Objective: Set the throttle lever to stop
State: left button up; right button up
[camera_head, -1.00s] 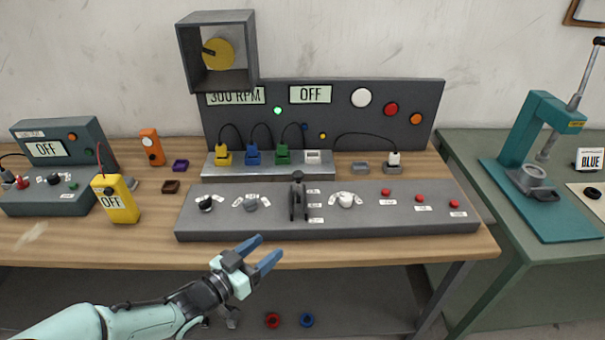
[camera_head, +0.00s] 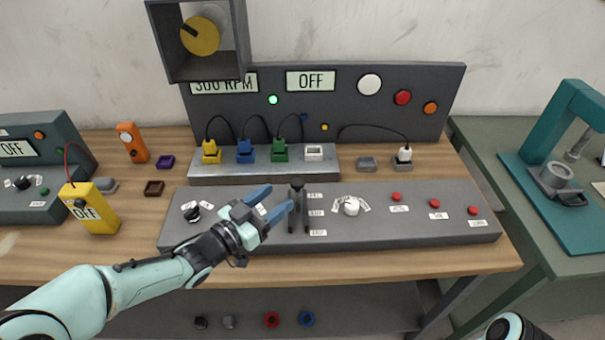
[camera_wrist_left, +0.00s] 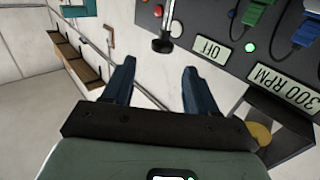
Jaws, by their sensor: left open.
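The throttle lever (camera_head: 297,184) is a dark upright lever with a round knob, in a slot on the grey control panel (camera_head: 420,232). Three small labels stand along its right side, too small to read surely. Its knob is near the far label. My left gripper (camera_head: 281,198) is open, with its blue fingers just left of the lever and no clear contact. In the left wrist view, the open fingers (camera_wrist_left: 159,66) have empty space between them, and a metal rod with a dark knob (camera_wrist_left: 162,45) shows ahead of them. My right gripper is not in view.
Behind the panel, a board has displays reading 300 RPM (camera_head: 224,84) and OFF (camera_head: 310,81), with a lit green lamp (camera_head: 272,99). A white rotary knob (camera_head: 351,206) and red buttons (camera_head: 435,203) are right of the lever. Coloured plugs (camera_head: 245,152) with cables stand behind it.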

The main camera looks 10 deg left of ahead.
aim_at(298, 197)
pick_arm(q)
jog(key=p+x, duration=0.1)
jog(key=x, duration=0.9)
jog(key=shift+w+a+f, duration=0.1)
jog(key=shift+c, duration=0.3)
grip_shut()
